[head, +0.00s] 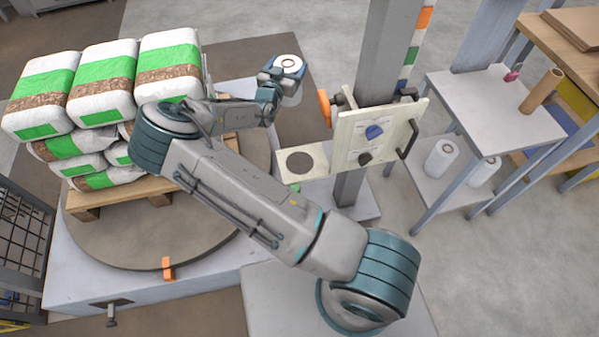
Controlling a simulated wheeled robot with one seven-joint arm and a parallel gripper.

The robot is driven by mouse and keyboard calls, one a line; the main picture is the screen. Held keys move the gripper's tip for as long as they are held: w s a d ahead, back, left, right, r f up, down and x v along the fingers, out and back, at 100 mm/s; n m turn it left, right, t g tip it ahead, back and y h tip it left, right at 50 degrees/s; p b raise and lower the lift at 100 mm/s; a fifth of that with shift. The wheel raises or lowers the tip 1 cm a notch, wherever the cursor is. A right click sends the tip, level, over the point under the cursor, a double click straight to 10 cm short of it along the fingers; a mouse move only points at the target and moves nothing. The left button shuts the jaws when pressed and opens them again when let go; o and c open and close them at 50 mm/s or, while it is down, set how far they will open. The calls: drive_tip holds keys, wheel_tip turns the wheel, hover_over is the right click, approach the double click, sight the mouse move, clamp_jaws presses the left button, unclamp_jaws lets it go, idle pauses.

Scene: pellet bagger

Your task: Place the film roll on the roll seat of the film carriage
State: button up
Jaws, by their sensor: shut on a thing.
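The white film roll (292,68) is upright in my gripper (277,76), its round top with a dark-centred core facing up. My gripper is shut on it and holds it in the air, left of the mast; the fingers are partly hidden by the wrist and roll. The film carriage (350,150) is a cream panel on the grey mast, with a blue knob, a dark knob and a black handle. Its roll seat (300,162) is a dark disc on a cream plate at the carriage's lower left. The seat is empty. The roll is above it in the picture and apart from it.
White-green bags (105,75) are stacked on a pallet (120,197) on the round turntable (150,245) at left. The mast (385,50) and an orange part (324,108) stand close to the seat. A shelf stand (490,110) holds a brown tube (541,91) and white rolls (441,158).

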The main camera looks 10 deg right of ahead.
wheel_tip(320, 180, down, 8)
drive_tip(key=b, duration=0.6)
drive_tip(key=shift+f+b, duration=0.2)
drive_tip(key=shift+b, duration=0.2)
drive_tip(key=s+f+b, duration=0.1)
drive_tip(key=s+b, duration=0.1)
drive_tip(key=s, duration=0.7)
drive_tip(key=s+f+b, duration=0.2)
drive_tip(key=s, duration=0.7)
drive_tip(key=shift+a+f, duration=0.25)
drive_tip(key=shift+a, duration=0.1)
drive_tip(key=shift+f, duration=0.1)
drive_tip(key=shift+f+b, duration=0.15)
drive_tip(key=shift+b, duration=0.2)
drive_tip(key=o, duration=1.7)
